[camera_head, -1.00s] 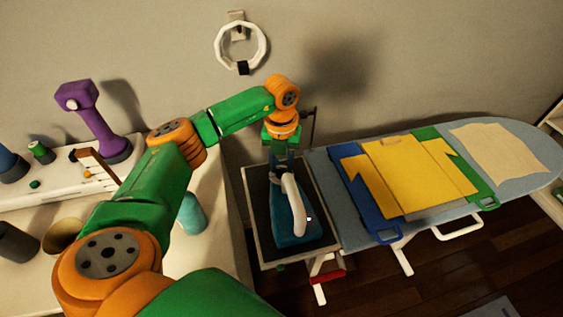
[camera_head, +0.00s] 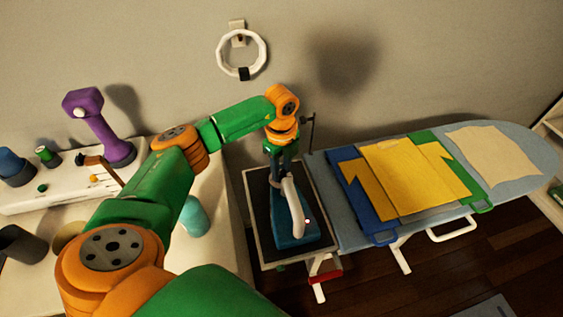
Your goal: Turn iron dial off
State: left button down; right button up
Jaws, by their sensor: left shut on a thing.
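The iron (camera_head: 296,228) has a blue body and a white handle. It lies on a dark rest plate (camera_head: 261,235) with a pale frame at the left end of the ironing board. My left gripper (camera_head: 279,172) points down at the rear end of the iron, at the far end of the white handle. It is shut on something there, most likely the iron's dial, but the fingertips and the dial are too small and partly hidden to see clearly. A small red spot shows beside the handle. My right gripper is not in view.
The ironing board (camera_head: 519,150) carries a yellow shirt (camera_head: 400,175) on a blue and green folding board, and a cream cloth (camera_head: 492,155). A white side table at left holds a purple device (camera_head: 97,125) and a teal cup (camera_head: 194,215). A white ring (camera_head: 241,52) hangs on the wall.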

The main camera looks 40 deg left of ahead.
aim_at(281, 173)
pick_arm(q)
jog(key=n+p, duration=0.2)
jog(key=n, duration=0.3)
jog(key=shift+r+n, duration=0.1)
jog(key=shift+n, duration=0.2)
jog(key=n+p, duration=0.2)
jog(key=n, duration=0.2)
jog(key=shift+n+p, duration=0.3)
jog(key=shift+p, duration=0.05)
jog(key=shift+n+p, duration=0.35)
jog(key=shift+n, duration=0.35)
jog(key=shift+s+f, duration=0.1)
jog(key=shift+f, duration=0.15)
jog(key=c, duration=0.8)
grip_release()
jog(key=shift+r, duration=0.1)
jog(key=shift+r, duration=0.1)
notch_tip(281, 173, up, 6)
jog(key=shift+f+b, duration=0.1)
jog(key=shift+b, duration=0.55)
jog(key=shift+r, duration=0.55)
